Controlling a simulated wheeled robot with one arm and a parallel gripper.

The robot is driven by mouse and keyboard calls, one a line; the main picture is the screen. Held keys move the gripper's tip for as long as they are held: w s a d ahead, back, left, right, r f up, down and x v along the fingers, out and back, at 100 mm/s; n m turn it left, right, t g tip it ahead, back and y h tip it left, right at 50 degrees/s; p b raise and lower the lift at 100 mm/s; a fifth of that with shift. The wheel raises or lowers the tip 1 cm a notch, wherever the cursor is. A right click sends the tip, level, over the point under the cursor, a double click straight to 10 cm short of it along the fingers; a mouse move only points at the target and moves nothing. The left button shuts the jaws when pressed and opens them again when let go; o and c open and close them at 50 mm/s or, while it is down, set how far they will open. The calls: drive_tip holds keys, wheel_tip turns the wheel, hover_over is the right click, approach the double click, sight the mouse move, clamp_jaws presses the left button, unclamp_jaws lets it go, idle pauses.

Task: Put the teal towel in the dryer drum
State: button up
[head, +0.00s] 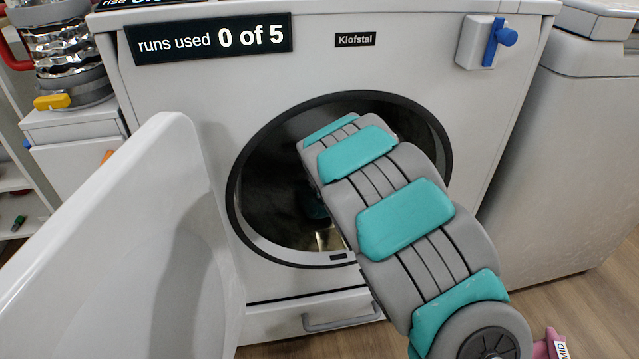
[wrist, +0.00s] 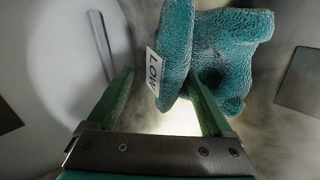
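The teal towel (wrist: 222,50) is a crumpled bundle with a white "LOW" tag, in the upper middle and right of the wrist view. The grey drum wall (wrist: 60,55) surrounds it there. My gripper (wrist: 158,75) has its two green fingers apart. The right finger overlaps the towel; I cannot tell if it touches. The left finger is clear of it. In the head view my arm reaches through the round opening into the dark dryer drum (head: 278,195). My gripper is mostly hidden there. A dim teal patch inside cannot be told apart as towel or gripper.
A large white curved panel (head: 150,225) stands at the left, close to the opening. A pink thing (head: 552,345) lies on the floor at the lower right.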

drive_tip(key=v, duration=0.9)
drive_tip(key=s+d+r+m+g+h+p, duration=0.1)
drive_tip(key=s+d+r+m+g+h, duration=0.25)
drive_tip(key=s+d, duration=0.6)
drive_tip(key=s+d+r+m+h, duration=0.2)
drive_tip(key=s+d+r+m, duration=0.35)
drive_tip(key=d, duration=0.65)
drive_tip(key=s+m+g+y, duration=0.1)
drive_tip(key=s+m+g, duration=0.3)
drive_tip(key=s, duration=1.2)
drive_tip(key=s+a+f+m+g+y, duration=0.1)
drive_tip(key=s+m, duration=0.5)
drive_tip(key=s, duration=1.1)
drive_tip(key=g+y, duration=0.1)
drive_tip(key=g, duration=0.1)
drive_tip(key=shift+a+f+g, duration=0.2)
drive_tip(key=shift+f+g, duration=0.05)
drive_tip(key=shift+g, duration=0.1)
drive_tip(key=shift+s, duration=0.1)
wheel_tip(320, 180, up, 5)
drive_tip(key=p, duration=0.4)
drive_tip(key=shift+f+p, duration=0.1)
drive_tip(key=shift+p, duration=0.3)
